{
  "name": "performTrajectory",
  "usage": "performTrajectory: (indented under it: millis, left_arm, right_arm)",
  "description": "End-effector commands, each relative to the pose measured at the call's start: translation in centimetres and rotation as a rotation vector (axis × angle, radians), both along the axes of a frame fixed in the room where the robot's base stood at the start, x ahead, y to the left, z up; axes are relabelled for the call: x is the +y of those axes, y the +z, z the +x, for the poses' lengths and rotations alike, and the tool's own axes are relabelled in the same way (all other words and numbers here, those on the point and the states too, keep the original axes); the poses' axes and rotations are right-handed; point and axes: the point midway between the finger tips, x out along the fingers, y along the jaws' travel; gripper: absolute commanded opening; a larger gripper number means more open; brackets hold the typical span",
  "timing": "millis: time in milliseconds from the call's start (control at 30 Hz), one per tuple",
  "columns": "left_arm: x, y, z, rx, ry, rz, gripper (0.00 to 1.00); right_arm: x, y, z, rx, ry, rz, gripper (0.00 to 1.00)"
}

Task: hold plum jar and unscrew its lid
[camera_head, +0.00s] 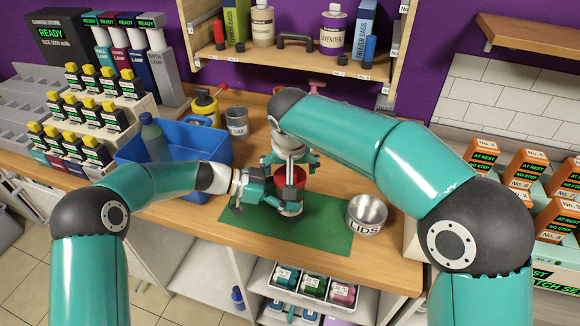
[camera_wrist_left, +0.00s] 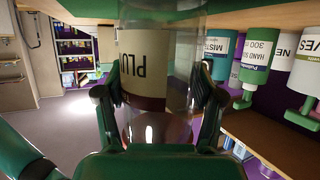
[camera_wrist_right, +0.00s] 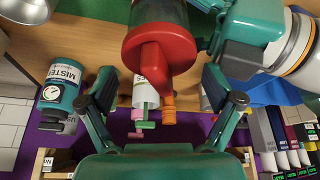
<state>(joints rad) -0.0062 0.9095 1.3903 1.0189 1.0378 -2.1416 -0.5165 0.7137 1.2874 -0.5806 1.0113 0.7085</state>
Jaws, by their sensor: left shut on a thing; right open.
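The plum jar (camera_head: 290,209) is clear, with a pale label reading "PLU" in the left wrist view (camera_wrist_left: 145,65). It is upright over the green mat (camera_head: 328,232). Its red lid (camera_head: 291,176) is on top and shows large, with a raised ridge, in the right wrist view (camera_wrist_right: 160,45). My left gripper (camera_head: 275,195) is shut on the jar's body from the left side, with a finger on each side of it (camera_wrist_left: 158,98). My right gripper (camera_wrist_right: 160,90) is open, close to the lid; in the head view its fingers are partly hidden.
A metal bowl marked LIDS (camera_head: 367,222) stands at the mat's right end. A blue crate (camera_head: 215,155) holding a bottle is at the left, close to my left arm. A metal cup (camera_head: 237,122) stands behind. A shelf (camera_head: 290,66) of bottles hangs at the back.

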Motion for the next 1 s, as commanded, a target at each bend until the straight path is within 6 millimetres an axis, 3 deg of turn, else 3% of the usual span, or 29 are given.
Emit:
performTrajectory:
  millis: [700, 1000]
  left_arm:
    - [0.0, -0.1, 0.0, 0.000, -0.002, 0.002, 0.26]
    - [0.0, 0.2, 0.0, -0.003, -0.001, -0.001, 0.26]
  right_arm:
    - [0.0, -4.3, -0.2, 0.012, 0.004, -0.006, 0.91]
    - [-0.3, -4.7, -0.2, 0.017, 0.001, -0.011, 0.91]
